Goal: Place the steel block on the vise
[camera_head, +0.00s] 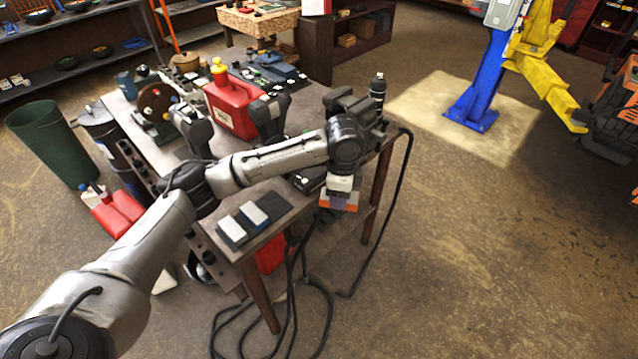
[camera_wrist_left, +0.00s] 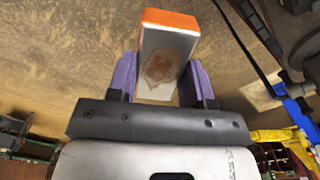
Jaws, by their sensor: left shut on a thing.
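My left gripper (camera_head: 339,198) is off the near right corner of the workbench. In the left wrist view (camera_wrist_left: 160,85) its two purple fingers are shut on the sides of a pale steel block (camera_wrist_left: 165,65) with an orange end and a brown rusty patch. The block's orange part (camera_head: 338,204) shows small between the fingers in the head view. A dark object that looks like the vise (camera_head: 347,103) stands at the right end of the bench, just behind my left wrist, which partly hides it. The block is apart from it. My right gripper is not in view.
The floor (camera_head: 460,240) to the right is clear.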

